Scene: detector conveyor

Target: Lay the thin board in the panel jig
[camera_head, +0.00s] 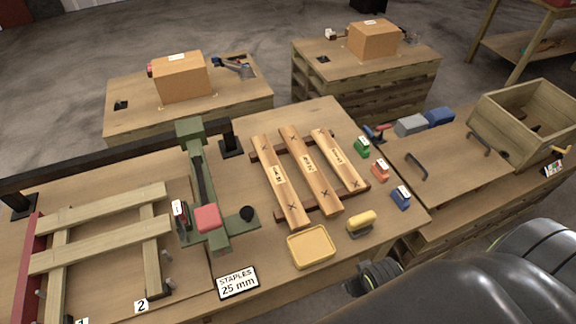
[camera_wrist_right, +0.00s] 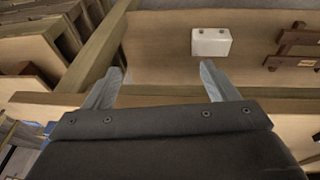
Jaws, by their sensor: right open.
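Three pale boards lie side by side on a dark rack in the head view: a left board (camera_head: 279,180), a middle board (camera_head: 311,170) and a right board (camera_head: 341,160). Each bears a label too small to read surely, so I cannot tell which is the thin one. The panel jig (camera_head: 30,262), with a red fence, is at the left and holds pale slats (camera_head: 105,240) laid across two rails. My right gripper (camera_wrist_right: 163,84) is open and empty in the right wrist view. My left gripper is not in view.
A green stapler-like press (camera_head: 203,190) stands between jig and rack. A yellow tray (camera_head: 311,247), a yellow-handled tool (camera_head: 361,222) and small coloured blocks (camera_head: 380,171) lie near the rack. A wooden crate (camera_head: 530,120) stands at right. The wrist view shows a white block (camera_wrist_right: 211,42).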

